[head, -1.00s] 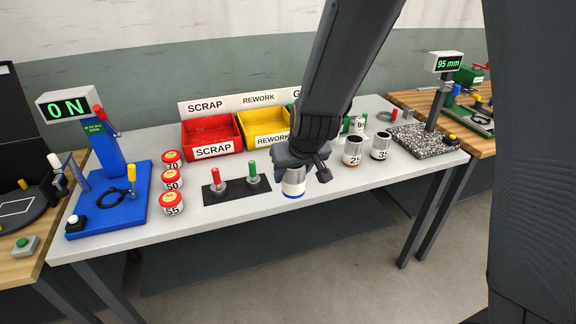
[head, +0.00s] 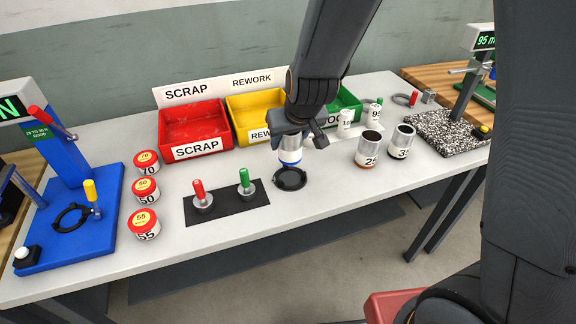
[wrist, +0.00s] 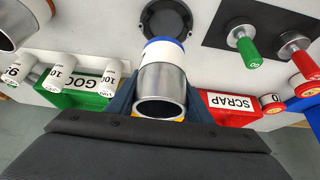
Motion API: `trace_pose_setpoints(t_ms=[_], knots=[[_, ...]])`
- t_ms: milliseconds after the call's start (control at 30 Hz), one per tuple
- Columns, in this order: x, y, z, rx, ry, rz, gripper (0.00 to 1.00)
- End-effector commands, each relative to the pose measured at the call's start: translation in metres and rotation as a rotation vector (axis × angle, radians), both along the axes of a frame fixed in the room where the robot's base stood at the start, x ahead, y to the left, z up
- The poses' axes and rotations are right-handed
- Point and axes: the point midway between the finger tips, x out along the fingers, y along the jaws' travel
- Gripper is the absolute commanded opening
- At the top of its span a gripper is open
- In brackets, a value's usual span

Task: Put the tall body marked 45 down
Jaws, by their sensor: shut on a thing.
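My gripper (head: 292,137) is shut on a tall body (head: 290,157), a bare-metal can with a white band and a blue lower edge. The number on it cannot be read. In the wrist view the body (wrist: 162,78) sits between the jaws (wrist: 160,100), its open metal end toward the camera and its blue end toward the table. A round black dish-like holder (head: 290,179) lies on the table just in front of the body in the head view. It also shows past the blue end in the wrist view (wrist: 151,22). Whether the body touches the table cannot be told.
A black plate (head: 226,205) with red and green handled gauges is left of the holder. Cans 25 (head: 368,150) and 35 (head: 401,142) stand right. Scrap (head: 194,128), rework (head: 243,106) and green (head: 346,103) bins are behind. The front table strip is clear.

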Motion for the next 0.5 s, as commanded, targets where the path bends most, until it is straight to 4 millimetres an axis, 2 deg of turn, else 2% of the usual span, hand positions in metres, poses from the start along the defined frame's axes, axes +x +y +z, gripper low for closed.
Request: trace_pose_setpoints(t_ms=[33, 100, 333, 500], knots=[[0.000, 0.000, -0.015, -0.002, 0.003, 0.002, 0.20], [0.001, 0.000, -0.025, -0.001, 0.002, 0.001, 0.20], [0.000, 0.000, -0.039, -0.002, 0.002, 0.000, 0.20], [-0.001, 0.000, -0.061, -0.001, 0.003, 0.001, 0.20]])
